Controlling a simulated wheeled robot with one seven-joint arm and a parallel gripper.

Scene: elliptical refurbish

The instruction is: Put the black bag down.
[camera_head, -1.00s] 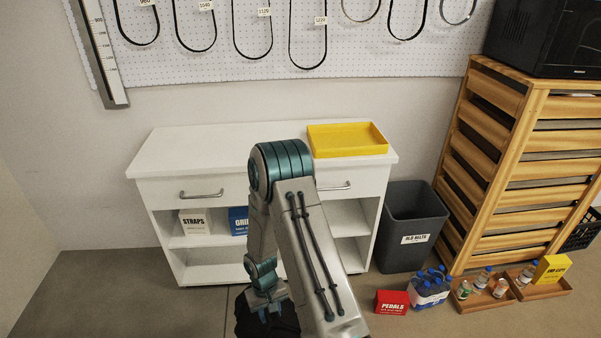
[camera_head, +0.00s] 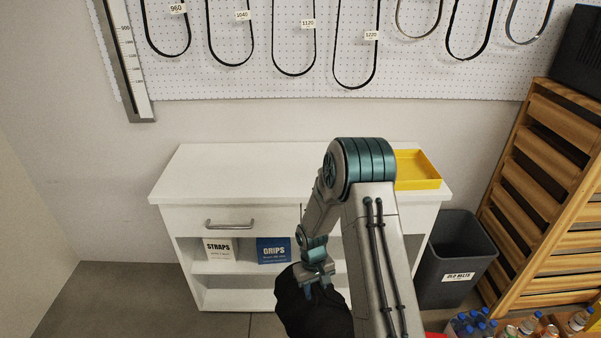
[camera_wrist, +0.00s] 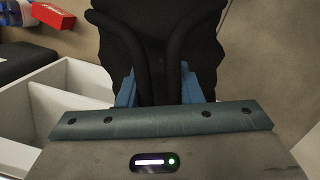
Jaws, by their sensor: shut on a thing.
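The black bag (camera_head: 308,306) hangs from my gripper (camera_head: 319,284) in the head view, in front of the white cabinet's open shelves. Its lower part runs past the bottom of the picture, so I cannot tell whether it touches the floor. In the wrist view the black bag (camera_wrist: 160,40) fills the upper middle, and its straps run down between the blue fingers of my gripper (camera_wrist: 158,88). My gripper is shut on the bag. My arm hides part of the cabinet's right side in the head view.
The white cabinet (camera_head: 250,172) has a clear left top and a yellow tray (camera_head: 417,184) on its right. Its shelf holds a STRAPS box (camera_head: 220,254) and a GRIPS box (camera_head: 273,250). A grey bin (camera_head: 455,250), wooden rack (camera_head: 545,190) and bottles stand right. Floor at left is bare.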

